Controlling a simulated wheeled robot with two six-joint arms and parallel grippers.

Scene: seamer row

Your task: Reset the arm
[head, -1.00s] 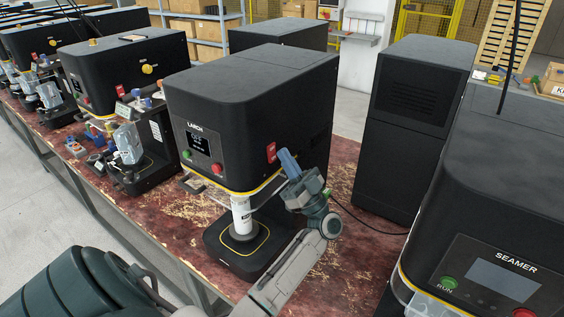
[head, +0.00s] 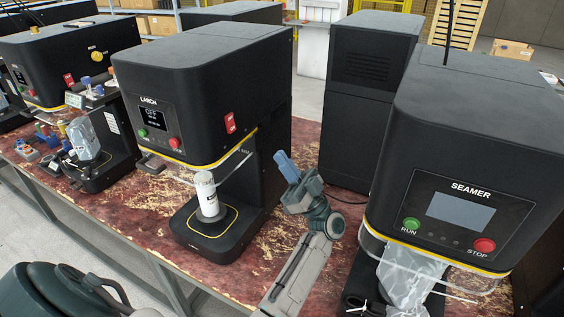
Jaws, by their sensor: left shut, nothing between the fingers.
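My left gripper (head: 287,166) is shut and empty, its blue fingertips pointing up and to the left. It is in the air to the right of the Larch machine (head: 205,85), apart from it. The Larch machine is black, with a small display, a green and a red button on its front and a red switch on its side. A white can (head: 207,196) stands upright on the machine's round base plate under the head. My right gripper is not in view.
The Seamer machine (head: 470,160) stands at the right, with a clear bag-like cover below its head. A tall black cabinet (head: 365,110) stands behind. More black machines (head: 65,60) line the left.

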